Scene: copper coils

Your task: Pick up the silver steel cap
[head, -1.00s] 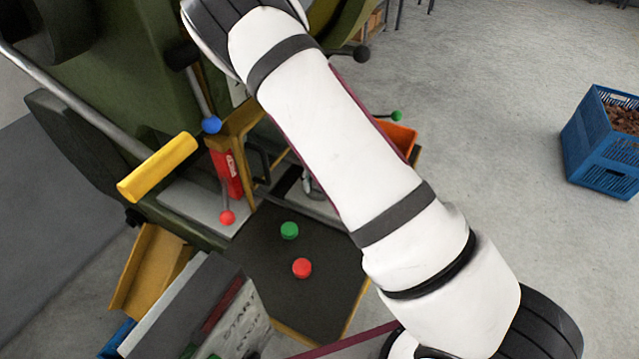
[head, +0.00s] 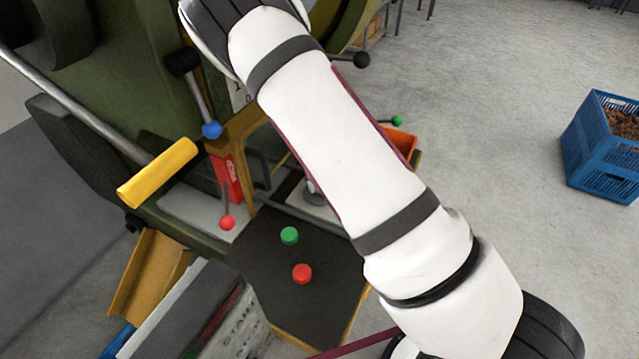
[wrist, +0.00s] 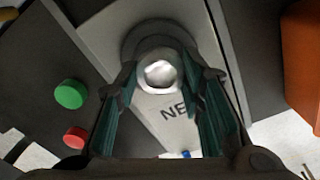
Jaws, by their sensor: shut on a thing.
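The silver steel cap (wrist: 160,74) is a small shiny round piece in the wrist view. It sits between the fingers of my gripper (wrist: 162,86), which is shut on it. Below it are a dark round base and a light grey plate (wrist: 98,30) with partly covered lettering, "NE". I cannot tell whether the cap still touches the base. In the head view, my white arm hides the cap and most of the gripper.
A green machine with a yellow-handled lever (head: 158,172) stands left. An orange bin (head: 402,142) is behind my arm. A blue crate (head: 600,150) stands on open floor.

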